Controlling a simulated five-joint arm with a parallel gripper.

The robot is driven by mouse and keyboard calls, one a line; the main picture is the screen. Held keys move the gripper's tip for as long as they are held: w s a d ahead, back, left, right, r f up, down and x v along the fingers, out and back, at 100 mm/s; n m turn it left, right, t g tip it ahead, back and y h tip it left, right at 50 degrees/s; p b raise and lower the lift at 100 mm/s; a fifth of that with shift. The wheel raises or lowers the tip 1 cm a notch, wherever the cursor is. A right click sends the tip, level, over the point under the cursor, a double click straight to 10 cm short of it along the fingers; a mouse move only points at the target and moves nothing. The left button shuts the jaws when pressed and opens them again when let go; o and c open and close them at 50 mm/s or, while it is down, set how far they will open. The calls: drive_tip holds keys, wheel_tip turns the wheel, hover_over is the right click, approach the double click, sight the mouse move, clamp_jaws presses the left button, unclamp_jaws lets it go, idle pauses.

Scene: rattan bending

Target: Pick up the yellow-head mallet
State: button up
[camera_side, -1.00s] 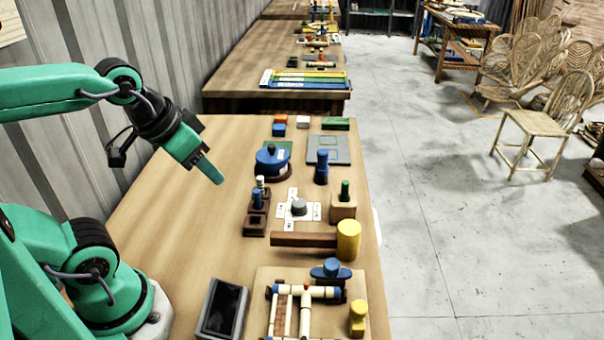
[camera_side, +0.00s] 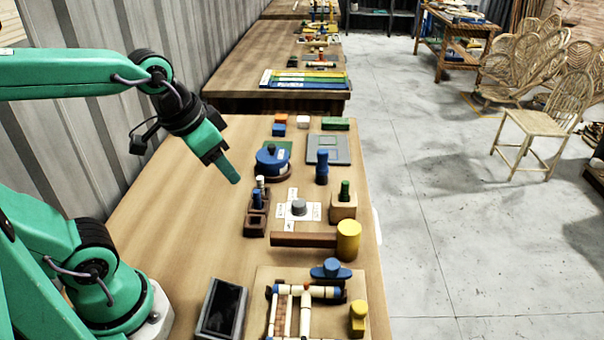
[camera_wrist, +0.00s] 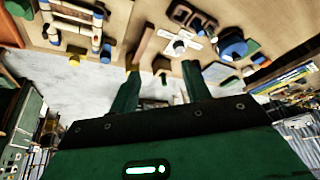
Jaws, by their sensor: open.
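The yellow-head mallet (camera_side: 348,240) lies on the workbench in the side view. Its brown handle (camera_side: 303,240) points left and its yellow head sits near the bench's right edge. In the wrist view the handle (camera_wrist: 144,45) shows just beyond the fingers, and the head is partly hidden by the left finger. My gripper (camera_side: 236,181) is above the bench, to the upper left of the mallet and apart from it. In the wrist view my gripper (camera_wrist: 163,75) has its two fingers spread with nothing held between them.
A grey knob on a white cross plate (camera_side: 299,208) and a wooden block with a green peg (camera_side: 343,206) stand just behind the mallet. A board with a rattan frame (camera_side: 262,300) is in front. A dark tray (camera_side: 222,308) stands front left. Bare bench lies left of the handle.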

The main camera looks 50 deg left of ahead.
drive_tip(key=w+d+f+m+g, duration=0.3)
drive_tip(key=w+d+f+m, duration=0.15)
drive_tip(key=w, duration=0.55)
drive_tip(key=m+g, duration=0.2)
drive_tip(key=m, duration=0.1)
hover_over(322, 235)
drive_tip(key=f, duration=1)
drive_tip(key=shift+s+a+f, duration=0.2)
drive_tip(key=shift+s+f, duration=0.05)
drive_tip(key=shift+f, duration=0.15)
drive_tip(key=shift+w+d+f, duration=0.1)
drive_tip(key=shift+d+f, duration=0.05)
drive_tip(key=shift+f, duration=1.45)
drive_tip(key=shift+f, duration=0.1)
drive_tip(key=shift+d+f, duration=0.1)
drive_tip(key=shift+f, duration=2.4)
drive_tip(key=shift+w, duration=0.1)
clamp_jaws()
